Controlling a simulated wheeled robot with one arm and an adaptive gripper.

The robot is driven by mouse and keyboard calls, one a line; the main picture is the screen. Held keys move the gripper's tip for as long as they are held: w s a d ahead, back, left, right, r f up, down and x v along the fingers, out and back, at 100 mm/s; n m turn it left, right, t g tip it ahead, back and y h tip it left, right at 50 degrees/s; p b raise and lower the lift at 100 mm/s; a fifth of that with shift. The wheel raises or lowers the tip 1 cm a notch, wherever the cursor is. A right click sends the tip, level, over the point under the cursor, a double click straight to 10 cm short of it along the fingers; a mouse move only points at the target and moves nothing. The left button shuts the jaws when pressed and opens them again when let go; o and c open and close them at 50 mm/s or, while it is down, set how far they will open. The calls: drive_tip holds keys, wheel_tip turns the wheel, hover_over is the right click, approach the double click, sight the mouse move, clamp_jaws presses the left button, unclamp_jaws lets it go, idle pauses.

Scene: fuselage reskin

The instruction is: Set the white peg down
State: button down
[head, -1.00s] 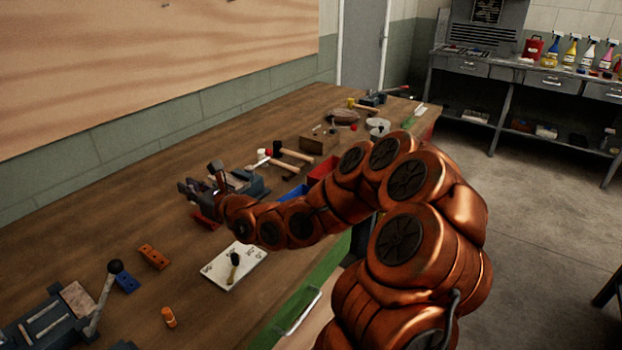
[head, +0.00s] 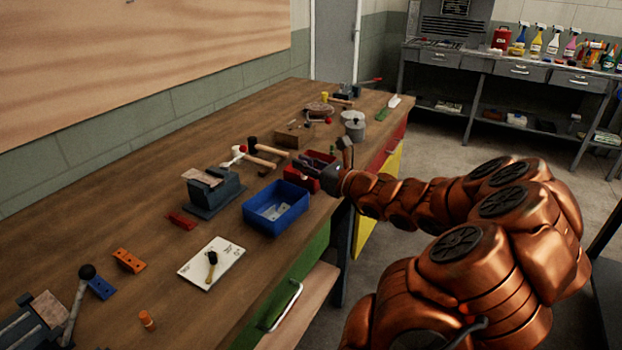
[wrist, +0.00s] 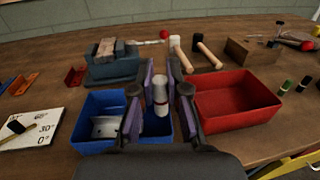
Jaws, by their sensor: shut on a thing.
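The white peg (wrist: 160,95) is upright between the two purple-padded fingers of my gripper (wrist: 160,93) in the wrist view; it has a grey band and a lighter top. My gripper is shut on it. In that view the peg's lower end overlaps the right part of the blue bin (wrist: 82,132); I cannot tell its height. In the head view my gripper (head: 312,163) is beside and partly in front of the red bin (head: 297,180), and the peg cannot be made out there.
The blue bin (head: 250,221) holds pale metal pieces. Small dark green pegs (wrist: 285,87) stand right of the red bin.

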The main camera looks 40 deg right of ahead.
drive_tip(key=s+d+f, duration=0.1)
drive_tip(key=s+d, duration=0.2)
drive_tip(key=s, duration=0.1)
drive_tip(key=shift+h, duration=0.3)
drive_tip(key=shift+w+d+f+p, duration=0.75)
drive_tip(key=shift+w+d, duration=0.7)
drive_tip(key=shift+w, duration=0.85)
drive_tip(key=shift+w+d+f+p, duration=0.4)
drive_tip(key=shift+w+d+f, duration=0.85)
drive_tip(key=shift+w, duration=1.05)
drive_tip(key=shift+w+d+f+p, duration=0.6)
drive_tip(key=shift+w+d, duration=1.05)
drive_tip(key=shift+w, duration=0.65)
drive_tip(key=shift+f, duration=0.35)
drive_tip(key=shift+f+b, duration=0.3)
drive_tip(key=c, duration=1.2)
unclamp_jaws()
drive_tip(key=shift+r, duration=0.2)
